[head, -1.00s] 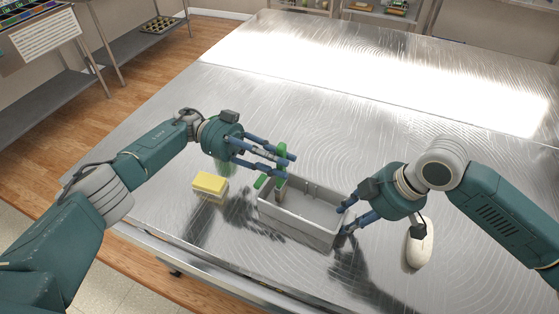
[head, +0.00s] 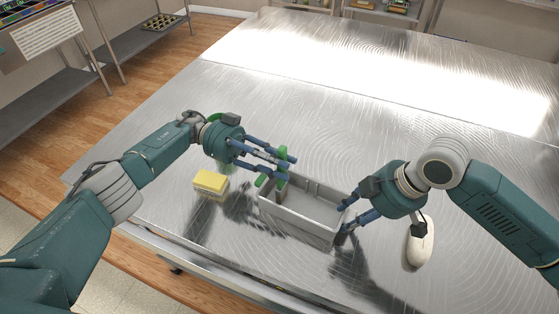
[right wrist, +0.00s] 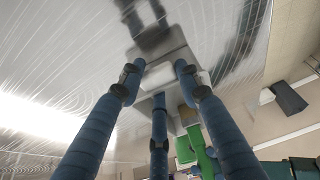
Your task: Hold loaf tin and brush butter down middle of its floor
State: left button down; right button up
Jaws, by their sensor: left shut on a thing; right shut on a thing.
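The grey loaf tin (head: 303,222) stands on the metal table, long and open at the top. My right gripper (head: 344,220) is shut on its right end wall. My left gripper (head: 284,166) is shut on a green-handled brush (head: 263,181) above the tin's left end. The brush's lower end reaches inside the tin near the left end. Whether it touches the floor is hidden by the near wall. In the right wrist view the tin (right wrist: 165,72) sits between the fingers, and the green brush (right wrist: 203,152) shows beyond.
A yellow sponge (head: 211,183) lies on the table left of the tin. A pale rounded object (head: 421,243) lies right of my right gripper. The table (head: 400,120) behind the tin is clear.

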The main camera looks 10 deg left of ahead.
pick_arm(q)
jog(key=shift+d, duration=0.1)
dwell(0.5)
jog(key=shift+x, duration=2.2)
jog(key=shift+s, duration=0.1)
jog(key=shift+x, duration=2.15)
jog(key=shift+x, duration=0.75)
jog(key=shift+s+d+r, duration=0.1)
jog(key=shift+d, duration=0.15)
jog(key=shift+x, duration=0.8)
